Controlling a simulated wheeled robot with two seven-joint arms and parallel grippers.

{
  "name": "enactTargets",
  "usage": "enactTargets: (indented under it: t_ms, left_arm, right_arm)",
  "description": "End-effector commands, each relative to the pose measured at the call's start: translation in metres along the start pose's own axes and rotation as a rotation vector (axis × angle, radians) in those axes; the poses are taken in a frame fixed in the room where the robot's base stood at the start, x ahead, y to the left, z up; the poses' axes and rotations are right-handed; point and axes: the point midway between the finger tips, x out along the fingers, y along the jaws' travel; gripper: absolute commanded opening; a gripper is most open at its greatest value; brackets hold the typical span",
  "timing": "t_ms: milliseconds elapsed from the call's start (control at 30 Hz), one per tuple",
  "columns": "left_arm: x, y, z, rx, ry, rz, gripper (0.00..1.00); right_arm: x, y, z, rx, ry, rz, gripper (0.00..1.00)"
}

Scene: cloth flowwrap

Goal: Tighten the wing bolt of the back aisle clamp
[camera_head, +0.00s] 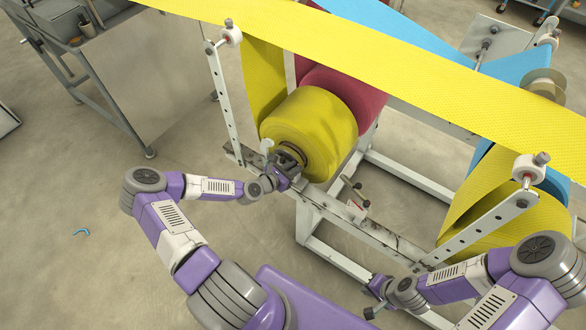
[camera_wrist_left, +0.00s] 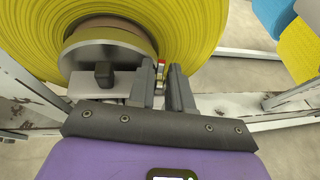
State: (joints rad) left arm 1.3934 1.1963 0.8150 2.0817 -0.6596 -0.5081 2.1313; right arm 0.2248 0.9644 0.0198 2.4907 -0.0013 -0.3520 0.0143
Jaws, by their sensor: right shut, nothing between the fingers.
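The yellow roll (camera_head: 313,130) sits on its shaft above the white frame. My left gripper (camera_head: 287,170) is at the shaft end of the roll, over the frame rail. A pale lever-like part (camera_head: 267,146) stands beside it. In the left wrist view, both left fingers (camera_wrist_left: 164,88) point at the shaft end, with a small silver piece with a red tip (camera_wrist_left: 161,68) between them. Whether they press on it cannot be told. A black knob (camera_wrist_left: 104,75) on a grey block is left of the fingers. My right gripper (camera_head: 373,302) is shut and empty, low beside the frame.
Another clamp-like fitting (camera_head: 357,206) with dark handles and a red mark is farther right on the rail. Perforated white arms (camera_head: 222,95) rise at the frame's ends. Yellow fabric (camera_head: 400,65) runs overhead. A metal table (camera_head: 150,75) stands upper left; the floor at left is mostly clear.

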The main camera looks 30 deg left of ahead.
Motion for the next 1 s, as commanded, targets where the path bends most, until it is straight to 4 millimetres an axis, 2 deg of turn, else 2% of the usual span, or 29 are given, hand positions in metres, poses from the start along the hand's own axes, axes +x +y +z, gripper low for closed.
enactTargets:
  t_ms: [33,133,167,533,1000]
  left_arm:
    - [0.000,0.000,0.000,0.000,0.000,0.000,0.18]
    - [0.000,0.000,0.000,0.000,0.000,0.000,0.02]
    - [0.000,0.000,0.000,0.000,0.000,0.000,0.00]
    - [0.001,0.000,-0.002,0.007,0.001,-0.028,0.00]
    - [0.003,0.005,-0.004,0.107,0.006,-0.257,0.00]
  right_arm:
    - [0.000,0.000,0.000,0.000,0.000,0.000,0.00]
    - [0.000,0.000,0.000,0.000,0.000,0.000,0.00]
    - [0.000,0.000,0.000,0.000,0.000,0.000,0.00]
    - [0.006,0.002,0.000,0.000,0.000,0.000,0.00]
    - [0.042,0.016,-0.002,0.000,0.000,0.000,0.00]
